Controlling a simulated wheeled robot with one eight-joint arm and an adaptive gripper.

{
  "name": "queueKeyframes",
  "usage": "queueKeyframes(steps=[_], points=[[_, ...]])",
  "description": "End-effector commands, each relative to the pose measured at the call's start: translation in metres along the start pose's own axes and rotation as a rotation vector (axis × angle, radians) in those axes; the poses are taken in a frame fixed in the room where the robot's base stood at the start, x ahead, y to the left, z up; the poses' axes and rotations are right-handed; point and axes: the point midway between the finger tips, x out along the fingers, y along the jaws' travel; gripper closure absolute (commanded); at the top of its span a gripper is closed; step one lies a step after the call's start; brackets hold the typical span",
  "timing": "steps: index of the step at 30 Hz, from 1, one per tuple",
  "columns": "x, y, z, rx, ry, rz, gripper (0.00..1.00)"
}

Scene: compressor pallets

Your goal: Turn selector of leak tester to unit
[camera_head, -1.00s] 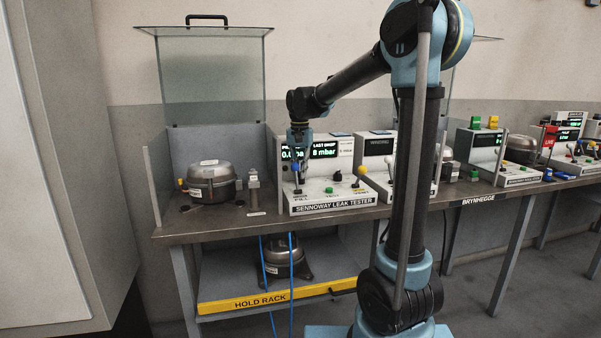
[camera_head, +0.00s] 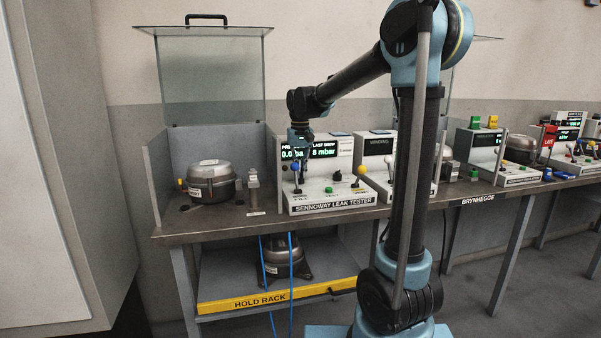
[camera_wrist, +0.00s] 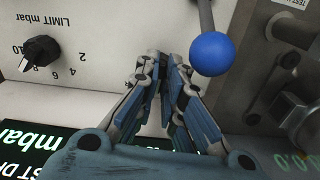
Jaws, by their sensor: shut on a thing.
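The leak tester (camera_head: 331,201) is a white console on the bench with a green display and a sloped front panel. My gripper (camera_head: 299,178) points down at the left part of this panel. In the wrist view my gripper (camera_wrist: 168,62) has its fingers close together at the panel, shut on a small part taken to be the selector. The fingers hide that part, so its pointer direction does not show. A blue ball lever (camera_wrist: 210,54) stands right beside the fingers. A black LIMIT mbar knob (camera_wrist: 40,53) is apart from them at the left.
A yellow ball lever (camera_head: 361,171) and a green button (camera_head: 328,190) are on the same panel. A metal compressor (camera_head: 210,184) stands left of the tester. A silver fitting (camera_wrist: 296,113) lies right of the fingers.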

Motion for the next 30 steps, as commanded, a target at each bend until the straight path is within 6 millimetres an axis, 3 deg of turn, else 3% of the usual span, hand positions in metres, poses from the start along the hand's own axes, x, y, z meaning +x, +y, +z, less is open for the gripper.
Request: queueKeyframes(steps=[15,30], points=[[-0.0002,0.0035,-0.0007,-0.442,0.000,0.001,1.00],[-0.0002,0.0054,-0.0015,-0.619,0.000,0.003,1.00]])
